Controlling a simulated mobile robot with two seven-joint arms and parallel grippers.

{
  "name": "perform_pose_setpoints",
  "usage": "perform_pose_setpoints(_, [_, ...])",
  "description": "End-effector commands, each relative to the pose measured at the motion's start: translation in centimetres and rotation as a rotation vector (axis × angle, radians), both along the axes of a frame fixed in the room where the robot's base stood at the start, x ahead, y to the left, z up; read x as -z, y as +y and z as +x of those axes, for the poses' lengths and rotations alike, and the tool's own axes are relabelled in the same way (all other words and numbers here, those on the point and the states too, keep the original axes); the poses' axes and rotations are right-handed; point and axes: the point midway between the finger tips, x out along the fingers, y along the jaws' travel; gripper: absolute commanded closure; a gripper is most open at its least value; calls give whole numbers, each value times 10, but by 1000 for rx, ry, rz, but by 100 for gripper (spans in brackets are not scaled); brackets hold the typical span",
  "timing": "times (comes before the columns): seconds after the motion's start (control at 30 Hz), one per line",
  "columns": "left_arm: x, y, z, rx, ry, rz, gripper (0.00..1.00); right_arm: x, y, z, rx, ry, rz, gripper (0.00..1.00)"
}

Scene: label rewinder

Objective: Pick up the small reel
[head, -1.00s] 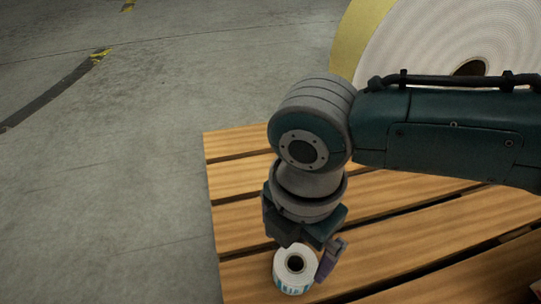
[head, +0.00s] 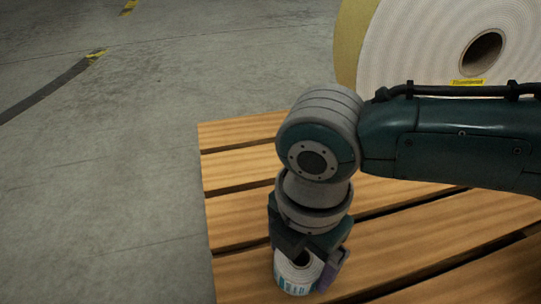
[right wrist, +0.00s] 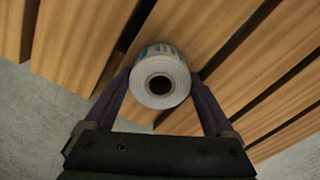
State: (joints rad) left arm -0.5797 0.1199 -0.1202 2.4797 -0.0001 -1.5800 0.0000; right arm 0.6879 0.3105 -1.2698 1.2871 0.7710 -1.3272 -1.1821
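The small reel (head: 296,277) is a white roll with blue print on its side and a dark core hole. It stands upright on the wooden pallet, near its left edge. In the right wrist view the reel (right wrist: 160,78) sits between the two purple fingers of my right gripper (right wrist: 160,95). No gap shows between the fingers and the reel on either side, so the gripper looks shut on it. In the head view the right gripper (head: 308,268) points down over the reel and covers part of its top. My left gripper is not in view.
The slatted pallet (head: 235,170) has dark gaps between its boards. A large white roll (head: 420,55) with a yellow side and a dark core stands at the back right. Bare concrete floor (head: 100,180) lies to the left, with worn yellow and dark floor marks.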

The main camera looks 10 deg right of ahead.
Motion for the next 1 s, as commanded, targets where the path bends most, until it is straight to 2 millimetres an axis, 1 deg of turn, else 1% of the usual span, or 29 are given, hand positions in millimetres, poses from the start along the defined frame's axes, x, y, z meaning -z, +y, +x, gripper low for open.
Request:
perform_pose_setpoints(0.03, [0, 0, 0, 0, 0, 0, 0, 0, 0, 0, 0, 0, 0, 18])
perform_pose_setpoints(0.07, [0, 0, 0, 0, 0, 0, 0, 0, 0, 0, 0, 0, 0, 21])
perform_pose_setpoints(0.5, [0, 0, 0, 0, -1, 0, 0, 0, 0, 0, 0, 0, 0, 71])
perform_pose_setpoints(0.6, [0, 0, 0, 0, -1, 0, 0, 0, 0, 0, 0, 0, 0, 80])
perform_pose_setpoints(0.87, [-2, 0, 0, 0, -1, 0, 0, -2, 0, 0, 0, 0, 0, 81])
perform_pose_setpoints(1.0, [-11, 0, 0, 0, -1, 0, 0, -12, 0, 0, 0, -1, 1, 81])
